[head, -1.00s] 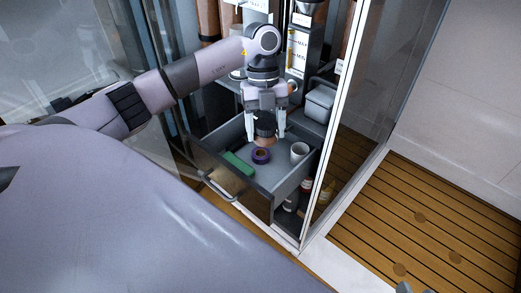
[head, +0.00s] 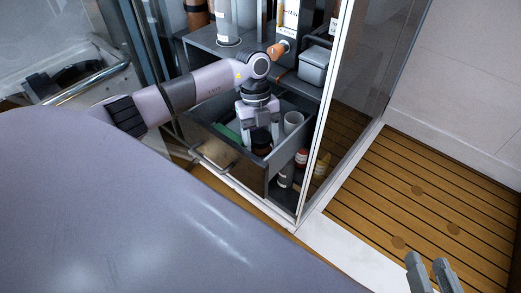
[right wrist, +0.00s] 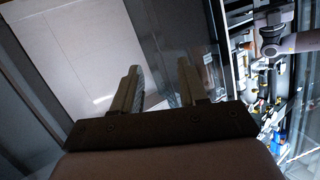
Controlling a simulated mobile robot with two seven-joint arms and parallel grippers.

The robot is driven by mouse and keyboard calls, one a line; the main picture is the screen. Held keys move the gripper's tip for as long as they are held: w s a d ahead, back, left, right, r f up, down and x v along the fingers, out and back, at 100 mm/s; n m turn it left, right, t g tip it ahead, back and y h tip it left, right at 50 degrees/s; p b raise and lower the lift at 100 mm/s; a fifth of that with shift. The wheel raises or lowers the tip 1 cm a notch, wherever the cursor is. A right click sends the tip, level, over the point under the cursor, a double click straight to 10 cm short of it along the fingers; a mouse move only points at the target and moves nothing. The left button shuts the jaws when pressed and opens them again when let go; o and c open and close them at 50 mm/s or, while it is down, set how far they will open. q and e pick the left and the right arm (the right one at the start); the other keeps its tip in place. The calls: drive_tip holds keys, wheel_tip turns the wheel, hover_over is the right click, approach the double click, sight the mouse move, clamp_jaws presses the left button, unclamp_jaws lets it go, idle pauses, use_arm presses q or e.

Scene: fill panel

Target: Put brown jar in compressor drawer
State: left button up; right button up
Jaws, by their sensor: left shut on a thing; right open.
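The open drawer (head: 279,154) is pulled out of the cabinet in the head view. My left gripper (head: 261,142) points down inside it, shut on the brown jar (head: 262,140). The jar is dark with a brownish lower part and sits low between the drawer walls; whether it touches the drawer floor cannot be told. My right gripper (head: 431,274) is at the lower right of the head view, over the wooden floor, open and empty. Its two fingers also show apart in the right wrist view (right wrist: 160,88).
A grey lidded box (head: 313,66) stands on the shelf behind. A glass door frame (head: 322,120) borders the drawer's right side. Bottles (head: 301,158) stand below.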

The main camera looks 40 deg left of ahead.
sight(261, 153)
use_arm(q)
wheel_tip(261, 153, down, 5)
drive_tip(key=shift+r+b, duration=0.1)
drive_tip(key=shift+b, duration=0.9)
drive_tip(key=shift+f, duration=0.25)
use_arm(e)
drive_tip(key=shift+s+d+r+n+t, duration=0.1)
drive_tip(key=shift+s+d+n+t, duration=0.15)
drive_tip(key=shift+d+n+t, duration=0.35)
drive_tip(key=shift+d, duration=0.1)
use_arm(q)
drive_tip(key=shift+f, duration=0.2)
drive_tip(key=o, duration=1.2)
drive_tip(key=shift+r, duration=0.1)
